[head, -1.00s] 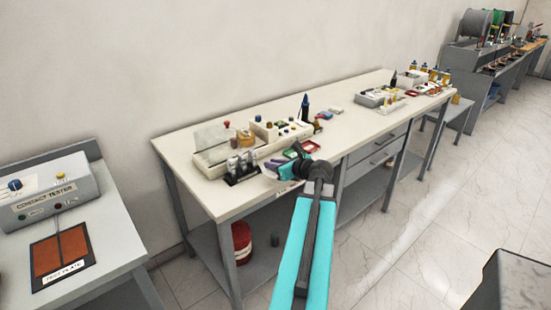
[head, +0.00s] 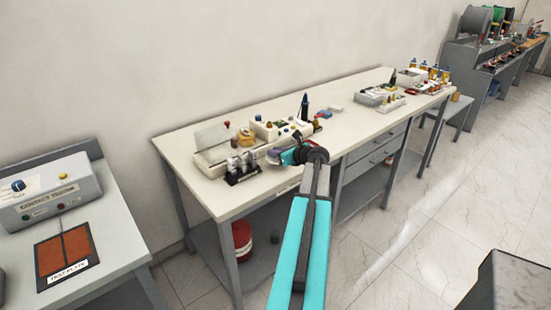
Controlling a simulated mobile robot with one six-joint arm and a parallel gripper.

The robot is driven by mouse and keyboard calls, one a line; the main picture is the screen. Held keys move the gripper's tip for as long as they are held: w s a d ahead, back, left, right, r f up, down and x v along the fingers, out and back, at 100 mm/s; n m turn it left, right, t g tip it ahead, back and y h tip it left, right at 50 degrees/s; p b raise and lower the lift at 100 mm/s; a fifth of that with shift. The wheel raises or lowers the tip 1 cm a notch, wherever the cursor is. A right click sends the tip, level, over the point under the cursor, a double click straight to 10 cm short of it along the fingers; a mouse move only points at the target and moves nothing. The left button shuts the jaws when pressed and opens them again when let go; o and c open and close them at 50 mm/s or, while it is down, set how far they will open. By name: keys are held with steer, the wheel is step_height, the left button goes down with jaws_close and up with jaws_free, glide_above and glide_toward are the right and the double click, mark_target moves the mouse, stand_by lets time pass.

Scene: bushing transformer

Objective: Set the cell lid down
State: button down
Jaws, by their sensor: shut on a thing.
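My gripper (head: 276,155) is over the front edge of the long cream bench (head: 350,125), right of a dark rack with pale upright pieces (head: 242,167). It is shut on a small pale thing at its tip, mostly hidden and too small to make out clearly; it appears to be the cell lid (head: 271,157). I cannot tell whether it touches the bench top. A pale instrument box with a raised clear cover (head: 212,137) stands just left and behind, with an amber round part (head: 246,139) on it.
A dark blue pointed bottle (head: 304,107) and a pale box with knobs (head: 270,130) stand behind my gripper. More instruments (head: 378,97) fill the bench's far right. The contact tester (head: 45,190) and test plate (head: 66,253) are on the left table. The bench's middle is mostly clear.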

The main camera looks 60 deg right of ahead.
mark_target(276, 159)
steer(key=shift+w+d, duration=0.15)
steer(key=shift+d, duration=0.05)
steer(key=shift+f, duration=0.1)
steer(key=shift+f+p, duration=0.55)
steer(key=shift+f, duration=1.1)
steer(key=shift+f, duration=0.15)
steer(key=c, duration=1.7)
jaws_free()
steer(key=b+v, duration=0.2)
steer(key=v, duration=1)
steer(key=shift+a, duration=0.1)
